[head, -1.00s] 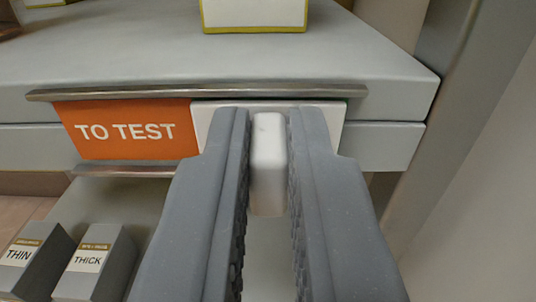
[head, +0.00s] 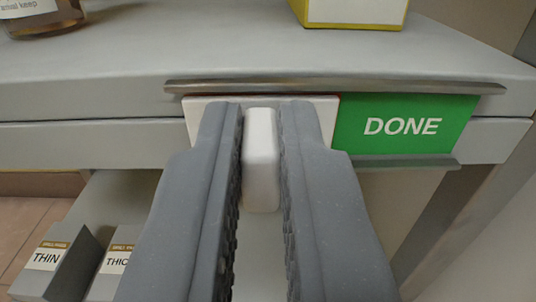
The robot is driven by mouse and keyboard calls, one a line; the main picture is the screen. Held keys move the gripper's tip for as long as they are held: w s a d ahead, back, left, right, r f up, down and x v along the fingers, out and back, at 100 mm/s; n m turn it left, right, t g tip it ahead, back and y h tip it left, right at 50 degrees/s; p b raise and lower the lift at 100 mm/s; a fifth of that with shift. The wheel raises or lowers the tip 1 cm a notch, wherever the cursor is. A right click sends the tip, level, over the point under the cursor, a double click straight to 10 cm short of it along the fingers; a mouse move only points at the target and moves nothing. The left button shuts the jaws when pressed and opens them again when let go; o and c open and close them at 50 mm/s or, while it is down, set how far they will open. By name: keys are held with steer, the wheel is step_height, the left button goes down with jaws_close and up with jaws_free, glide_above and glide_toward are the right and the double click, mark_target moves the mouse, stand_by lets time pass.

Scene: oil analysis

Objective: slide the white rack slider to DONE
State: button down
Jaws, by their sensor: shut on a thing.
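The white rack slider (head: 329,116) sits in a metal rail (head: 330,86) on the front edge of the shelf, at the rail's left end. Its upright white knob (head: 261,165) stands out toward me. My gripper (head: 260,120) is shut on the knob, one grey finger on each side. Right of the slider, a green panel reading DONE (head: 402,126) is uncovered. The orange TO TEST label is hidden, with only a thin reddish edge showing above the slider. The fingers hide part of the slider plate.
A yellow-edged white box (head: 355,12) and a bottle (head: 42,18) stand on the shelf (head: 190,55). Below left are grey blocks labelled THIN (head: 50,262) and THICK, the latter partly hidden by my gripper. A post (head: 450,230) stands at the right.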

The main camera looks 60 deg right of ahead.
steer(key=shift+w+a, duration=0.1)
steer(key=c, duration=1.5)
jaws_free()
steer(key=p+v, duration=0.3)
steer(key=v, duration=1)
steer(key=shift+s+a+p, duration=0.25)
steer(key=shift+p, duration=0.05)
